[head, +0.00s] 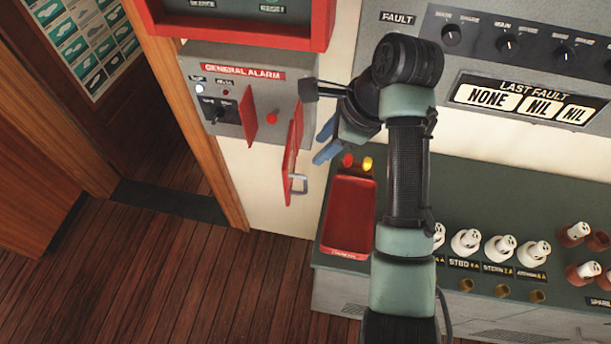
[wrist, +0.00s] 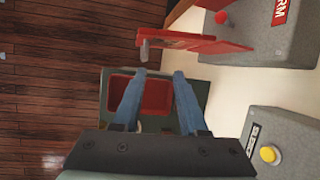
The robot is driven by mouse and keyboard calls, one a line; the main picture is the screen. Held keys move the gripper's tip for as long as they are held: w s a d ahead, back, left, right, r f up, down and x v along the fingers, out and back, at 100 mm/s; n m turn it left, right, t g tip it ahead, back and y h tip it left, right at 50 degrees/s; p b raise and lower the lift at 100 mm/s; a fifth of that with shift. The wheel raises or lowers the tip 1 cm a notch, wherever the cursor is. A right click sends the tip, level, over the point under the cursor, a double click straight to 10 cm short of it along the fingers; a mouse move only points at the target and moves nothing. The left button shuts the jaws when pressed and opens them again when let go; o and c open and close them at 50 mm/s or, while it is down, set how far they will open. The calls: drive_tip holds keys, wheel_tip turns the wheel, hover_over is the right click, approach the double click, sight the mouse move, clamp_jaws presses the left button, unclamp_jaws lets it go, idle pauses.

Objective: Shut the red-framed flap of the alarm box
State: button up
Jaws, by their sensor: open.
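The grey alarm box (head: 228,78), labelled GENERAL ALARM, is on the pale wall, left of my arm in the head view. Its red-framed flap (head: 291,152) stands open, sticking out from the box's right side, with a metal handle (head: 298,184) at its outer end. A red button (head: 271,119) shows uncovered. In the wrist view the flap (wrist: 205,44) and its handle (wrist: 145,50) lie just beyond my fingertips. My gripper (head: 322,145) is open and empty, right of the flap and apart from it; its blue fingers show in the wrist view (wrist: 157,78).
A smaller red plate (head: 248,118) juts out left of the button. A red tray (head: 349,215) is set in the console below my gripper. A grey box with a yellow button (wrist: 270,153) is at the wrist view's lower right. Wooden floor (head: 150,270) lies clear at left.

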sight(305, 190)
drive_tip(key=a+f+p, duration=0.1)
drive_tip(key=f, duration=0.3)
drive_tip(key=a+f+m+g, duration=0.1)
drive_tip(key=f, duration=0.3)
drive_tip(key=a+f+m+p, duration=0.1)
drive_tip(key=f, duration=0.3)
drive_tip(key=shift+a+f+p, duration=0.1)
drive_tip(key=shift+f+p, duration=0.2)
drive_tip(key=shift+f, duration=0.1)
clamp_jaws()
idle(1.0)
